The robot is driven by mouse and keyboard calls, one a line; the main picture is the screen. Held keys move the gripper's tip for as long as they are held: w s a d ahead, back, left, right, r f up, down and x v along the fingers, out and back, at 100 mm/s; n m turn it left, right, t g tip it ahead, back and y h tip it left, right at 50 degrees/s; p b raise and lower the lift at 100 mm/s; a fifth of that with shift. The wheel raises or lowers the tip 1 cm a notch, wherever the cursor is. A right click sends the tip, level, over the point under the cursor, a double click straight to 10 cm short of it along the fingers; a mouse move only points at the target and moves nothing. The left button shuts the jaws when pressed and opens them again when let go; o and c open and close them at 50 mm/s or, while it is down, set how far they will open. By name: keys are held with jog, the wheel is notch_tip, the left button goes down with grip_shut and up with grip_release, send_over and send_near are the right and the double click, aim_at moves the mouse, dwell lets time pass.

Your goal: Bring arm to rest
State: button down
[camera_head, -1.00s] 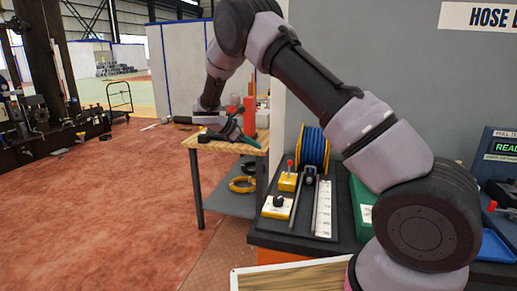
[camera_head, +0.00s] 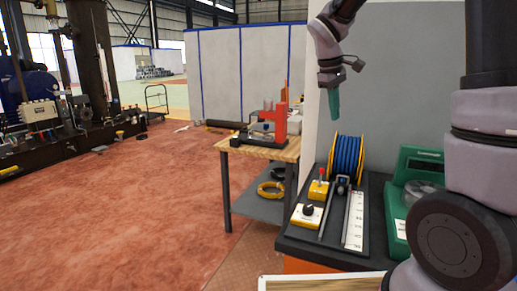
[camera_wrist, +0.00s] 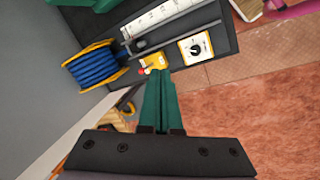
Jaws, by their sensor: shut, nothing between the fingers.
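My gripper (camera_head: 334,106) hangs from the raised arm at the upper right of the head view, fingers pointing down. It is above the blue hose reel (camera_head: 347,158) and does not touch it. Its green fingers are together and empty; they also show shut in the wrist view (camera_wrist: 162,98). My arm folds up on the right side of the head view, and its upper links leave the top of the picture. The hose reel shows in the wrist view too (camera_wrist: 94,67).
The dark bench (camera_head: 296,233) carries a yellow block with a red lever (camera_head: 318,189), a dial box (camera_head: 307,215), a white ruler strip (camera_head: 354,220) and a green machine (camera_head: 398,190). A wooden table (camera_head: 288,151) holds a red device (camera_head: 280,123). The red floor at left is clear.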

jog(key=s+d+r+m+t+y, duration=0.1)
jog(key=s+m, duration=0.4)
jog(key=s, duration=0.5)
jog(key=s+d+r+m+t+y, duration=0.1)
jog(key=s+r+m+t+y, duration=0.2)
jog(key=s+r+m, duration=0.3)
jog(key=s+t, duration=0.1)
jog(key=s, duration=0.4)
jog(key=shift+r+m+y, duration=0.25)
jog(key=shift+m+y, duration=0.05)
